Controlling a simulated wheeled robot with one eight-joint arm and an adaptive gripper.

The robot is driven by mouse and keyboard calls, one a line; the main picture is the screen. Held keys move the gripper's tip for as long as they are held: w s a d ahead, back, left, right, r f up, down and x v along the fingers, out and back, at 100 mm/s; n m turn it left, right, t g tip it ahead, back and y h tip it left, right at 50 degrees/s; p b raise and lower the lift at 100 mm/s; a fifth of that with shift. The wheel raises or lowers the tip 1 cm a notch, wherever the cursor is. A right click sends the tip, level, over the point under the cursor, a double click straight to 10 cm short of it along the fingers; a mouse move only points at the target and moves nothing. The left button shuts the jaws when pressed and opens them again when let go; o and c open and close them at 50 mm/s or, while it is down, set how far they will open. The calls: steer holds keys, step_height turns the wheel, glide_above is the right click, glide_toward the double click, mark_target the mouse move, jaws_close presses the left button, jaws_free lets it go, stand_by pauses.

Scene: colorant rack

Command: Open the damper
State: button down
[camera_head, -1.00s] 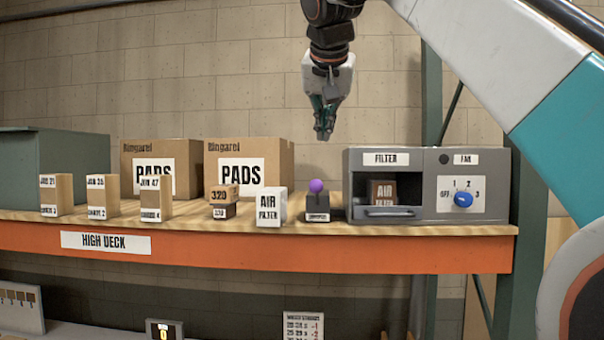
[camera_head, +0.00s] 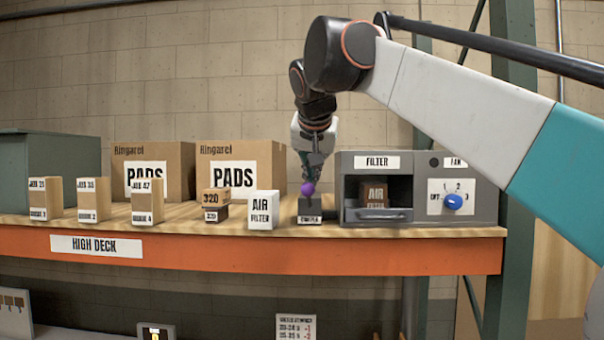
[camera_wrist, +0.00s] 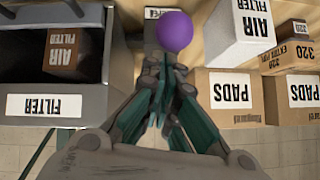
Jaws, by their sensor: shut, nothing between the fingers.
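The damper (camera_head: 310,212) is a small dark box with a label on its front and a purple ball knob (camera_head: 308,189) on top, standing on the shelf between the air filter box and the grey filter unit. In the wrist view the purple knob (camera_wrist: 174,31) shows just beyond my fingertips. My gripper (camera_head: 313,178) is shut and empty, pointing down at the knob from just above and behind it. In the wrist view my gripper (camera_wrist: 165,65) has its fingers together. I cannot tell whether the fingertips touch the knob. The lever below the knob is mostly hidden.
The grey filter and fan unit (camera_head: 425,160) with a blue dial stands close on the right. A white air filter box (camera_head: 263,210) stands close on the left. Stacked 320 boxes (camera_head: 215,198) and PADS cartons (camera_head: 240,155) are further left.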

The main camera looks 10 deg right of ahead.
steer(key=shift+s+a+f, duration=0.1)
steer(key=shift+s+f, duration=0.05)
steer(key=shift+f, duration=0.35)
steer(key=shift+f, duration=0.1)
